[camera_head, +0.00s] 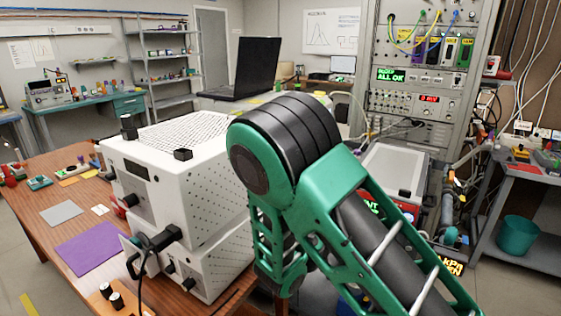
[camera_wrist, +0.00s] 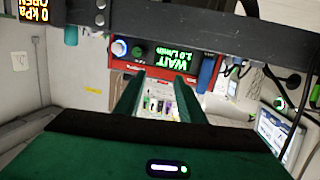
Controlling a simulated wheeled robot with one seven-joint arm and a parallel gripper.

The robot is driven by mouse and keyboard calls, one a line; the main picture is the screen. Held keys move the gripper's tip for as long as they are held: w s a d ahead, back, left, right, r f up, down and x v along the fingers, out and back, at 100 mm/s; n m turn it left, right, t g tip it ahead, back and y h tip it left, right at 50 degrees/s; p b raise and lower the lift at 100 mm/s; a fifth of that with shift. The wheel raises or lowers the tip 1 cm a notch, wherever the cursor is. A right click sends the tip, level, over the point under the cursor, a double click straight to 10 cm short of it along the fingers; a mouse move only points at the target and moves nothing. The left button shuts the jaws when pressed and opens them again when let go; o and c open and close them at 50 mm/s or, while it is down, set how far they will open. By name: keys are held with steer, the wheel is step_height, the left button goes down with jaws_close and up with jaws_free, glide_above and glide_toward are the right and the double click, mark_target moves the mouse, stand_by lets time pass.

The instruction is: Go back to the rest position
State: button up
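My gripper (camera_wrist: 158,88) shows in the wrist view as two green fingers standing apart. Nothing is visible between them except the background. My green arm fills the middle and lower right of the head view, with its elbow high up. My gripper itself cannot be made out in the head view. In the wrist view the scene is upside down, and a red panel (camera_wrist: 122,66) with a green "WAIT 1.0 L/min" display (camera_wrist: 160,54) lies beyond the fingers.
White boxy instruments (camera_head: 165,185) stand on the wooden table (camera_head: 75,205), left of my arm. A black laptop (camera_head: 250,70) is behind them. An equipment rack (camera_head: 425,80) stands at the back right. A teal bin (camera_head: 517,234) sits on a shelf at the right.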

steer(key=s+d+m+g+y, duration=0.35)
steer(key=s+d+g, duration=0.65)
steer(key=s+d, duration=0.7)
steer(key=s+a+r+n+y, duration=0.2)
steer(key=s+r+n+y, duration=0.1)
steer(key=s, duration=0.7)
steer(key=s+a+r+n+y, duration=0.2)
steer(key=s+y, duration=0.3)
steer(key=s, duration=0.5)
steer(key=shift+s+a+r+n+g+y, duration=0.25)
steer(key=shift+r+n+g+y, duration=0.2)
steer(key=shift+n, duration=0.2)
steer(key=shift+c, duration=0.6)
